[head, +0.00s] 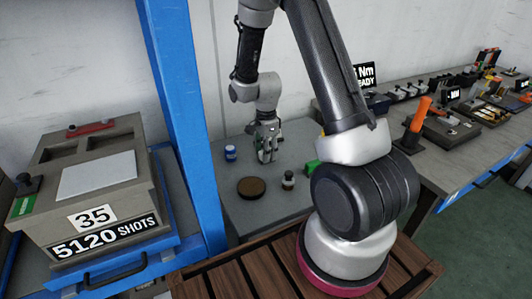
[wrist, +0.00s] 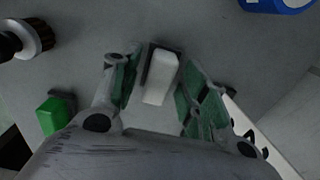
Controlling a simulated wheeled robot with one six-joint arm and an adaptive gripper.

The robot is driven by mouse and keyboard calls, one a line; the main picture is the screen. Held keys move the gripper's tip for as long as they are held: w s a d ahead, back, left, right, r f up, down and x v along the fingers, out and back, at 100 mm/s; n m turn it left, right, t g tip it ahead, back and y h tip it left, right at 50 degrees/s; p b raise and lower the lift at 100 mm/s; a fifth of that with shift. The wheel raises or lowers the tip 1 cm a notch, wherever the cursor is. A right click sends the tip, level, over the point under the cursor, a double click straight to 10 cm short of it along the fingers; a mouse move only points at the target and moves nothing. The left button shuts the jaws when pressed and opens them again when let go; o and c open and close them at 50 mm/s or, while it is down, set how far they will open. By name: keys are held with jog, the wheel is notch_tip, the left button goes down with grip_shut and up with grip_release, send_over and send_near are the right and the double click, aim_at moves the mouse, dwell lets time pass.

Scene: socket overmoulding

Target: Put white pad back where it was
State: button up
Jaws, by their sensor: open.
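The white pad (wrist: 160,78) shows in the wrist view as a small white block against a dark backing on the grey table. My gripper (wrist: 160,88) is open, with its green-faced fingers on either side of the pad. I cannot tell whether either finger touches it. In the head view my gripper (head: 266,150) points down low over the grey table. The pad cannot be made out there, among the fingers.
A blue-and-white jar (head: 230,153), a brown disc (head: 252,188), a small dark-topped bottle (head: 288,180) and a green block (head: 312,166) stand around my gripper. A grey mould box (head: 60,215) is left, beyond a blue post (head: 188,110). A cluttered bench (head: 450,165) is right.

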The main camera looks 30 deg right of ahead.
jog(key=s+r+n+t, duration=0.1)
jog(key=s+r+n, duration=0.35)
jog(key=r, duration=0.85)
jog(key=s+r+n+t, duration=0.1)
jog(key=s+r+n, duration=0.3)
jog(key=r, duration=0.8)
jog(key=s+r+n+t, duration=0.1)
jog(key=s+r+n, duration=0.2)
jog(key=s, duration=0.5)
jog(key=s+r+n+t, duration=0.1)
jog(key=s+r+n, duration=0.2)
jog(key=s+n, duration=0.3)
jog(key=shift+s+d+r, duration=0.15)
jog(key=shift+s+d, duration=0.2)
jog(key=shift+s, duration=0.75)
jog(key=shift+n, duration=0.25)
